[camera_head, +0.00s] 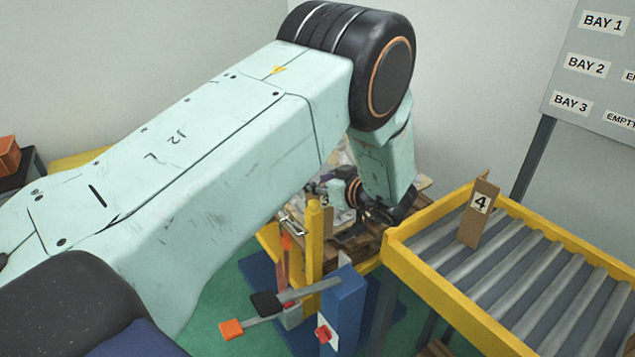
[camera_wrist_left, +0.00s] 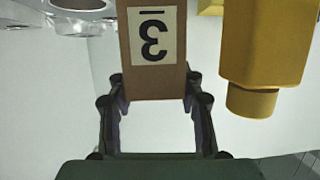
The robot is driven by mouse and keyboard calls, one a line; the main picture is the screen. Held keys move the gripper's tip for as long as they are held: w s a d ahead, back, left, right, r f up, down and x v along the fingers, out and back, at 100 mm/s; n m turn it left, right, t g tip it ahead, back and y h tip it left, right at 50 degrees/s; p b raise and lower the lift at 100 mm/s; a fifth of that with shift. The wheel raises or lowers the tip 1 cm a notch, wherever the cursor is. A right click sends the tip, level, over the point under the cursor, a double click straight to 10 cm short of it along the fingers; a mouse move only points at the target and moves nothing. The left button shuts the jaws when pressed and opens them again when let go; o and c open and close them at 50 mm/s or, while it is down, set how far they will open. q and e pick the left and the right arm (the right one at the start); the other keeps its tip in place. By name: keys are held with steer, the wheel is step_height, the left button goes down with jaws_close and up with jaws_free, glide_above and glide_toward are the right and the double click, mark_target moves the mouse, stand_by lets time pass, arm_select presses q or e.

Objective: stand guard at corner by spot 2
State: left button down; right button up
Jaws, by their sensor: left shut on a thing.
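My left gripper (camera_wrist_left: 152,88) is shut on a brown corner guard (camera_wrist_left: 152,85) bearing a number 3, which appears upside down in the left wrist view. A finger sits on each side of the guard. In the head view the same number 3 label (camera_head: 325,201) shows small beside my left wrist, behind the yellow post; the fingertips are hard to make out there. Another brown angled guard, marked 4 (camera_head: 479,208), stands upright on the roller conveyor (camera_head: 535,262). I cannot make out a mark for spot 2. My right gripper is not in view.
A yellow post (camera_head: 315,242) stands close to my left gripper and also shows in the left wrist view (camera_wrist_left: 262,50). Shiny metal parts (camera_wrist_left: 85,12) show at that view's top left. A bay board (camera_head: 590,70) stands at right.

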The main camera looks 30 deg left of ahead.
arm_select(q)
steer(key=shift+w+f, duration=0.1)
steer(key=shift+d+f, duration=0.1)
steer(key=c, duration=1.2)
jaws_free()
steer(key=o, duration=0.4)
steer(key=shift+o, duration=0.5)
